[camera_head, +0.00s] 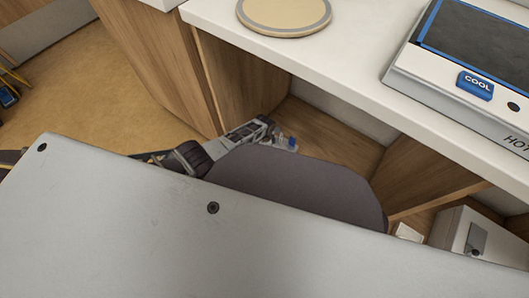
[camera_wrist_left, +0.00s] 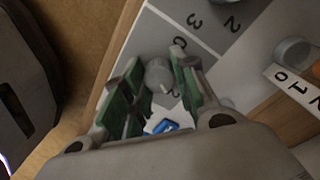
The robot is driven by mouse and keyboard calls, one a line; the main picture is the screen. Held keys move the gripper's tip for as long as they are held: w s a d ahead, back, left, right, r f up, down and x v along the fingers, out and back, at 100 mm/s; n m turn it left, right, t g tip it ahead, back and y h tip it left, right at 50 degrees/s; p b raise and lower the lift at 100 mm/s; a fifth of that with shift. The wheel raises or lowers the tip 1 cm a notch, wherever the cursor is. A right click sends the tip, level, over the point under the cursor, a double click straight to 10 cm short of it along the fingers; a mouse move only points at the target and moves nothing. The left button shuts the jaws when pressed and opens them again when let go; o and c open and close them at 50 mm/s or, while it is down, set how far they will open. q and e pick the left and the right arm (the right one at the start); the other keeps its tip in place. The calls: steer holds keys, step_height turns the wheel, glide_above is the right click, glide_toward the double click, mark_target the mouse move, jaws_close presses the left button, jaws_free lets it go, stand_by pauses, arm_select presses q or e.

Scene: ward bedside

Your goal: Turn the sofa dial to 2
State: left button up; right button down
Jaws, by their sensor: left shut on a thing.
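In the left wrist view a round grey dial knob (camera_wrist_left: 158,74) stands on a grey and white panel (camera_wrist_left: 160,30) printed with numerals, among them 3, 2 and 0. A pale pointer mark on the knob faces the lower right of the picture. My left gripper (camera_wrist_left: 156,58) has its green-padded fingers on either side of this knob and is shut on it. Whether this is the sofa dial I cannot tell; a blue label (camera_wrist_left: 163,127) beside it is partly hidden. In the head view my left gripper (camera_head: 284,140) is low under the counter, its fingers small. My right gripper is not in view.
A second knob (camera_wrist_left: 292,50) with a white numbered strip (camera_wrist_left: 298,88) stands at the right in the wrist view. In the head view a white counter (camera_head: 340,70) overhangs the arm, carrying a round board (camera_head: 284,12) and a panel marked COOL (camera_head: 475,86).

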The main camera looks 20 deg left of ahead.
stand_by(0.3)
arm_select(q)
steer(key=o, duration=1.1)
steer(key=shift+c, duration=0.2)
steer(key=shift+r, duration=0.25)
steer(key=shift+r, duration=0.2)
step_height(320, 180, up, 11)
steer(key=shift+w, duration=0.25)
steer(key=shift+a, duration=0.1)
steer(key=shift+s, duration=0.1)
stand_by(0.7)
